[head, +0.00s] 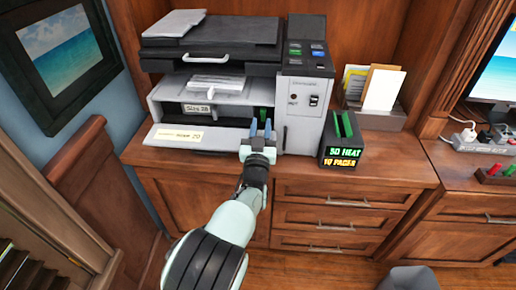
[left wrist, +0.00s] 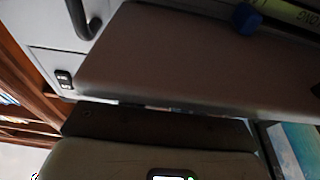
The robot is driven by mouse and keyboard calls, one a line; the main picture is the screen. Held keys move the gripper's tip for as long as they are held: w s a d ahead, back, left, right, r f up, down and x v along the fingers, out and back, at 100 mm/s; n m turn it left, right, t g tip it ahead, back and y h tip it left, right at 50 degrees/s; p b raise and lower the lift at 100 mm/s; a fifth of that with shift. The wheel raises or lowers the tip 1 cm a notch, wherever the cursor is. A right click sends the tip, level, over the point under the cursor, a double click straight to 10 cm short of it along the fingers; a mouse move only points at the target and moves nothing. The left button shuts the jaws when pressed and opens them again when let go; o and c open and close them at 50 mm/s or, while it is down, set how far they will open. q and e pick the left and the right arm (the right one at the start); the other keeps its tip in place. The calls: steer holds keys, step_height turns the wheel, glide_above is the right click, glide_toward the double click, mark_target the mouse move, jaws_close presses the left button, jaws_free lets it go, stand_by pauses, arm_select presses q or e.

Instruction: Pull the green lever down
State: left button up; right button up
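The green lever (head: 263,113) shows as a small green patch inside the open front of the printer (head: 304,100), near the right end of the opening. My left gripper (head: 260,129) is in front of the opening, with its two blue fingertips apart and pointing in at the lever. The fingers partly cover the lever, and I cannot tell whether they touch it. In the left wrist view the printer (left wrist: 190,60) fills much of the picture and the lever cannot be made out; a blue piece (left wrist: 247,17), possibly a fingertip, shows at the top.
The lowered front flap (head: 190,138) lies left of my gripper. A black box (head: 343,142) with green pieces and a paper holder (head: 378,118) stand right of the printer. A power strip (head: 480,140) lies farther right. The cabinet top between them has little free room.

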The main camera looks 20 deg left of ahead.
arm_select(q)
steer(key=p+v, duration=0.1)
steer(key=v, duration=0.9)
arm_select(e)
steer(key=s, duration=0.1)
steer(key=s+a+r, duration=0.1)
steer(key=r+g, duration=0.1)
steer(key=shift+s+a, duration=0.25)
steer(key=shift+s, duration=0.15)
